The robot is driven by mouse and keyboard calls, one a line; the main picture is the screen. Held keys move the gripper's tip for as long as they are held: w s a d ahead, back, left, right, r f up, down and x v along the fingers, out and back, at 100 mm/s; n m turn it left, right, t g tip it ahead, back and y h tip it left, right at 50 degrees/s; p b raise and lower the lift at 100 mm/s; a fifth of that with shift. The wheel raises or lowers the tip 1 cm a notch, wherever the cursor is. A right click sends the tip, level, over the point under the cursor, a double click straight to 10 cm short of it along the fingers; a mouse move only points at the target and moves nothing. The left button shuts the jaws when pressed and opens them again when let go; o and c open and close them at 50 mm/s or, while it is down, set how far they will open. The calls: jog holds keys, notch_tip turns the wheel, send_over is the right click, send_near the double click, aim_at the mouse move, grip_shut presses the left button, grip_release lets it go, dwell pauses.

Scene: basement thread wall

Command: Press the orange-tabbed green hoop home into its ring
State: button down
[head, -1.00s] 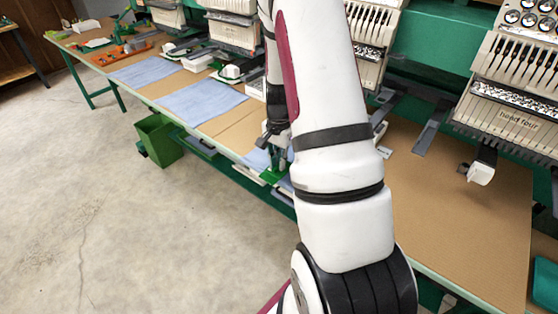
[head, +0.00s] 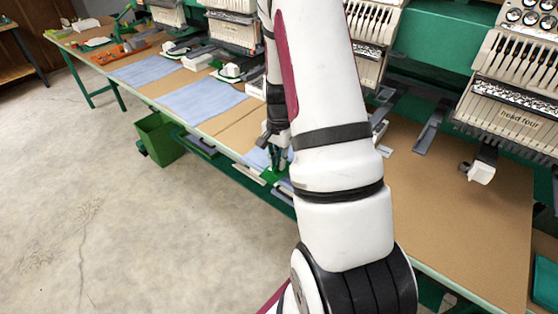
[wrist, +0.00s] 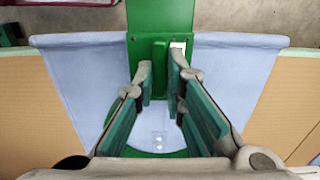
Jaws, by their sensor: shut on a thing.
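My gripper (wrist: 161,78) is shut on an upright green piece in the wrist view, at the near end of a wide green plate (wrist: 160,20). I take this piece as part of the green hoop (wrist: 138,152), whose curved edge shows below, between my fingers, on pale blue cloth (wrist: 92,75). No orange tab shows, and the ring cannot be told apart from the hoop. Whether the hoop is seated is hidden. In the head view my gripper (head: 278,156) points down at the table's front edge, partly behind my arm.
Blue cloths (head: 205,101) lie along the long table to the left. Embroidery heads (head: 510,100) stand over its back. A green bin (head: 160,138) sits under the front edge. Bare brown board (head: 460,220) lies at right, and the floor in front is clear.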

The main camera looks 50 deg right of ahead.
jog(key=shift+f+b, duration=0.55)
jog(key=shift+f, duration=0.55)
dwell(1.1)
jog(key=c, duration=1.6)
grip_release()
jog(key=shift+r, duration=0.1)
notch_tip(320, 180, up, 12)
jog(key=shift+f, duration=0.1)
